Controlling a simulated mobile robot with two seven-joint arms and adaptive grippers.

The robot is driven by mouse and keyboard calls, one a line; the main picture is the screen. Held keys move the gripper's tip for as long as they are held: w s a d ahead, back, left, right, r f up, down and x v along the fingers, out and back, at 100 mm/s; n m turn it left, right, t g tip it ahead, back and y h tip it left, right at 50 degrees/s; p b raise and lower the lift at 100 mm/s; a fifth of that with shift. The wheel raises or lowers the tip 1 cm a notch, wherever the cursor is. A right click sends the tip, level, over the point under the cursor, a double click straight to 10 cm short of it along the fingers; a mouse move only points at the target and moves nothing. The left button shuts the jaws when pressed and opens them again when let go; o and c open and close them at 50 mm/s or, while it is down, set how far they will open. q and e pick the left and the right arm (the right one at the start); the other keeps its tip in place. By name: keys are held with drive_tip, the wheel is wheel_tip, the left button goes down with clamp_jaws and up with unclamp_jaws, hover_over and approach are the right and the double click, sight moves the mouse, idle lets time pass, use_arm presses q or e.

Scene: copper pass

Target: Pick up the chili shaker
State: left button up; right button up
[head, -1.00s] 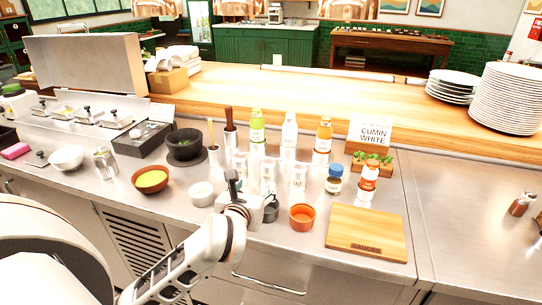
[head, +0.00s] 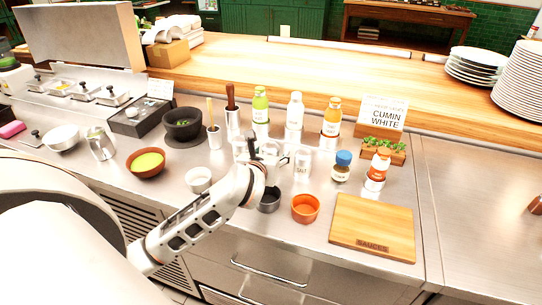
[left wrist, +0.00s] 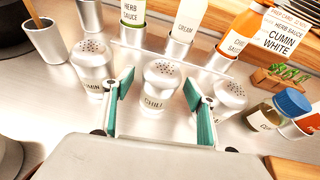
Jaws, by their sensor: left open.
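The chili shaker (left wrist: 158,98) has a silver perforated dome top and a clear body lettered CHILI. It stands upright on the steel counter. In the left wrist view it is between the two teal-padded fingers of my left gripper (left wrist: 157,82), which is open with a gap on each side. In the head view my left gripper (head: 270,157) is over the shaker row and partly hides the chili shaker. The cumin shaker (left wrist: 92,62) stands to its left and the salt shaker (head: 302,163) to its right. My right gripper is out of view.
Sauce bottles (head: 295,115) stand behind the shakers. A blue-capped jar (head: 341,167) and a cutting board (head: 372,225) are to the right.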

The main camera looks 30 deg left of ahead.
use_arm(q)
drive_tip(key=shift+w+a+f, duration=0.15)
drive_tip(key=shift+w+f, duration=0.1)
drive_tip(key=shift+w, duration=0.25)
drive_tip(key=c, duration=1.3)
drive_tip(key=shift+o, duration=0.2)
drive_tip(key=shift+r, duration=0.2)
